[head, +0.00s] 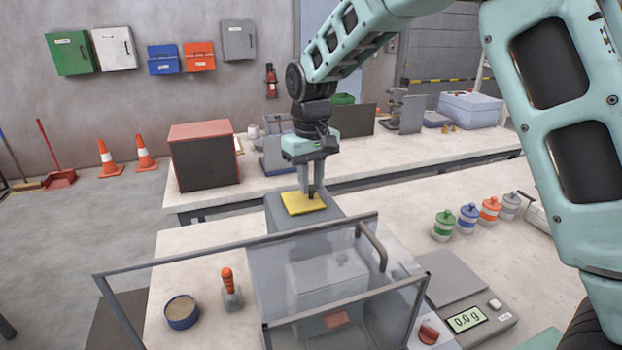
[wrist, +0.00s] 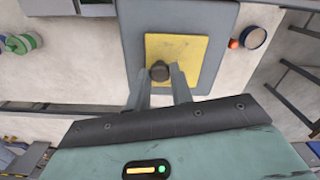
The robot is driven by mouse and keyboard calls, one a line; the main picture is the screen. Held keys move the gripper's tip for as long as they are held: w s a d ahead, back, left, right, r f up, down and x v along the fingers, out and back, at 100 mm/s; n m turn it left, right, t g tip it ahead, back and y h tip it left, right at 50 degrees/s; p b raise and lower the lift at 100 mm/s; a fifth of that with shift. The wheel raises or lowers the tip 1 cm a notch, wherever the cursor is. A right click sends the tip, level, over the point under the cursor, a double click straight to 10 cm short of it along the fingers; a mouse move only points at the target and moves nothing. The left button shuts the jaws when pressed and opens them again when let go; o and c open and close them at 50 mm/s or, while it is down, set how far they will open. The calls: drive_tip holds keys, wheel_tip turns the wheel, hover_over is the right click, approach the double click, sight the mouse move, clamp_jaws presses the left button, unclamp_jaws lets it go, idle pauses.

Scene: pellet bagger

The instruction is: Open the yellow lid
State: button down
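The yellow lid (head: 300,207) is a flat square plate on top of a grey housing, near the middle of the head view. It lies flat, with no gap visible under it. In the wrist view the yellow lid (wrist: 188,52) has a dark round knob (wrist: 160,70) near its lower left edge. My gripper (head: 312,188) points straight down over the lid's right side. In the wrist view my gripper (wrist: 160,76) has a finger on either side of the knob, close against it, and looks shut on it. The finger contact is partly hidden by the knob.
A clear guard with a grey frame (head: 240,241) and a handle (head: 371,246) stands in front of the housing. A scale (head: 467,320) reads 0.0 g at right. Several coloured jars (head: 467,219) stand behind it. A red box (head: 204,156) is on the back bench.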

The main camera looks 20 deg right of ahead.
drive_tip(key=d, duration=0.7)
drive_tip(key=shift+d, duration=0.15)
drive_tip(key=shift+w, duration=0.1)
drive_tip(key=c, duration=1.2)
unclamp_jaws()
wheel_tip(320, 180, up, 18)
drive_tip(key=b, duration=0.3)
drive_tip(key=shift+f, duration=0.25)
